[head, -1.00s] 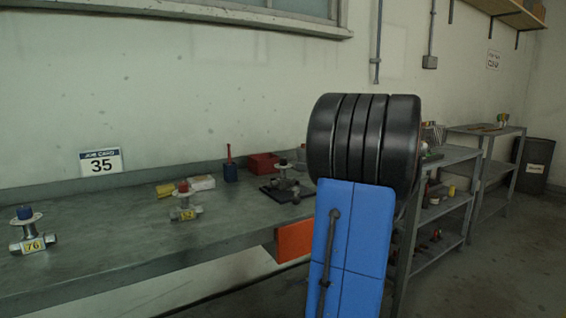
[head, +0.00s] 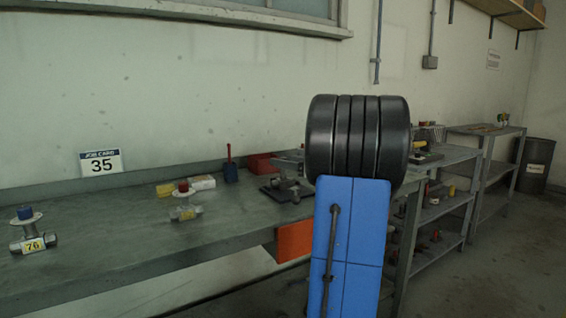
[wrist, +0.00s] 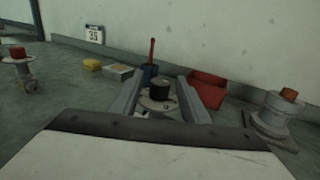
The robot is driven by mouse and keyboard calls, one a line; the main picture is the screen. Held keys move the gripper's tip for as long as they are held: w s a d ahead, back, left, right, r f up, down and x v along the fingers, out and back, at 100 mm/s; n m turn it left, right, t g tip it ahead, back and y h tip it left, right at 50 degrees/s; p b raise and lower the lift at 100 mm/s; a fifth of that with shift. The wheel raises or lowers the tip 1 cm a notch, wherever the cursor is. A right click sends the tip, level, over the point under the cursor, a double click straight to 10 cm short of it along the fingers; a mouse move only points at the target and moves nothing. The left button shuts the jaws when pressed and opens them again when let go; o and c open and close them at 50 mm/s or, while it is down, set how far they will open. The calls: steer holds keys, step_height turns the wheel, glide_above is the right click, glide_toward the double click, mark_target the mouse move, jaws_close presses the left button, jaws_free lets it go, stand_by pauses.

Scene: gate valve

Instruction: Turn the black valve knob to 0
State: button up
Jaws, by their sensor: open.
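The black valve knob (wrist: 160,92) sits above a round pale dial plate (wrist: 157,104) in the middle of the wrist view. The dial's marks are too small to read. My gripper (wrist: 161,74) is open, with one grey finger on each side of the knob in this view. I see a gap on both sides, and cannot tell how far down the fingers reach. The valve's lower body is hidden by my gripper in the wrist view. In the head view my arm covers part of that area, above a dark base plate (head: 287,191).
A red-knobbed valve (head: 184,200) and a blue-knobbed valve (head: 30,232) stand along the bench (head: 110,250). In the wrist view an orange-knobbed valve (wrist: 278,112) stands right, and a red bin (wrist: 208,89) and blue holder (wrist: 150,74) stand behind. A job card (head: 102,162) reads 35.

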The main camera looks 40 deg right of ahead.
jaws_close()
steer(key=shift+h, duration=0.3)
steer(key=m+h, duration=0.1)
steer(key=h, duration=0.1)
steer(key=m+h, duration=0.2)
steer(key=shift+a+r, duration=0.1)
steer(key=shift+a, duration=0.1)
steer(key=shift+d+m+g+h, duration=0.1)
steer(key=shift+m+g+h, duration=0.2)
steer(key=shift+m+h, duration=1.1)
steer(key=shift+d+m+g+h, duration=0.1)
steer(key=shift+m+g+h, duration=0.2)
steer(key=shift+m+h, duration=1.1)
steer(key=shift+m+g+h, duration=0.3)
steer(key=shift+g+h, duration=0.4)
steer(key=shift+h, duration=1.1)
jaws_free()
